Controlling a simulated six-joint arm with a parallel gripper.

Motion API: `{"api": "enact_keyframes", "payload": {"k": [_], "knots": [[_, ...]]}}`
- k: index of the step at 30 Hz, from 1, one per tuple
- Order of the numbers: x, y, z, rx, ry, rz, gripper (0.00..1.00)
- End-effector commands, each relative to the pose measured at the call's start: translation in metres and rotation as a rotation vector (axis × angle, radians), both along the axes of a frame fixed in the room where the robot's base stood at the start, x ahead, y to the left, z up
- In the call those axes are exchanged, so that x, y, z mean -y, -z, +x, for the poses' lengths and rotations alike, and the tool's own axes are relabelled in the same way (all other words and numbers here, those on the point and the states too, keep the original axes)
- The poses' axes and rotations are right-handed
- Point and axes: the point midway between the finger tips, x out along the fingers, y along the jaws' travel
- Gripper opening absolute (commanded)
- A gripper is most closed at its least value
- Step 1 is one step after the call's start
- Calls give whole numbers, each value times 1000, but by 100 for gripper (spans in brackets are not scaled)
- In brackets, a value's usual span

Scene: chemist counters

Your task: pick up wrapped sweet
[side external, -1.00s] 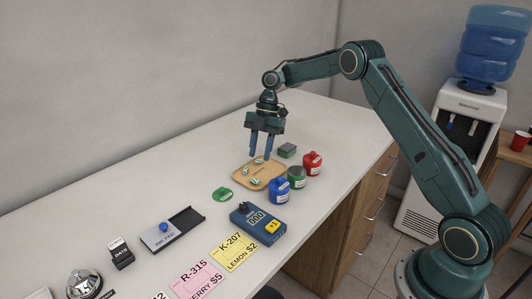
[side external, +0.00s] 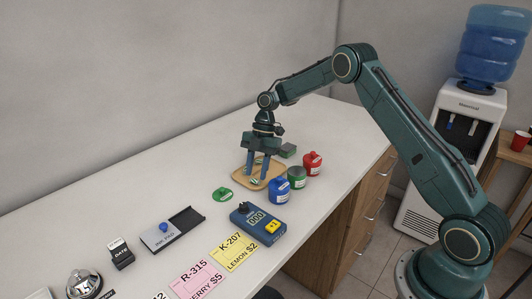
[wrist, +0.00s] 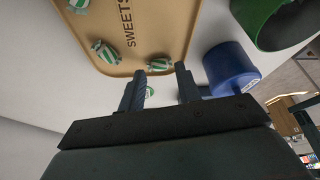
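Several green-and-white wrapped sweets lie in a tan wooden tray (wrist: 150,22) marked "SWEETS"; the tray also shows in the side view (side external: 240,180). In the wrist view one sweet (wrist: 105,51) lies left of my fingers, and another (wrist: 158,65) lies near the tray edge, just beyond the gap between my fingertips. A third (wrist: 79,4) is cut off at the top. My gripper (side external: 257,175) is low over the tray, fingers down. In the wrist view my gripper (wrist: 161,80) is open with a clear gap. Its fingers partly hide the tray in the side view.
Blue (side external: 279,190), green (side external: 297,178) and red (side external: 312,163) containers stand close right of the tray. A blue card device (side external: 258,221) is nearer. The counter's left back is clear.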

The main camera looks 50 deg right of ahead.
Motion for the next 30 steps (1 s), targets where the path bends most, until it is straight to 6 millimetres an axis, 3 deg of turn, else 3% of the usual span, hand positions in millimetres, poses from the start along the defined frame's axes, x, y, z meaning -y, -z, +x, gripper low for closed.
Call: {"api": "enact_keyframes", "payload": {"k": [6,21,25,30], "knots": [[-5,14,-2,-1,1,-1,34],[-5,14,-2,0,1,-1,34],[-5,14,-2,0,1,-1,8],[-5,14,-2,0,1,-1,6]]}}
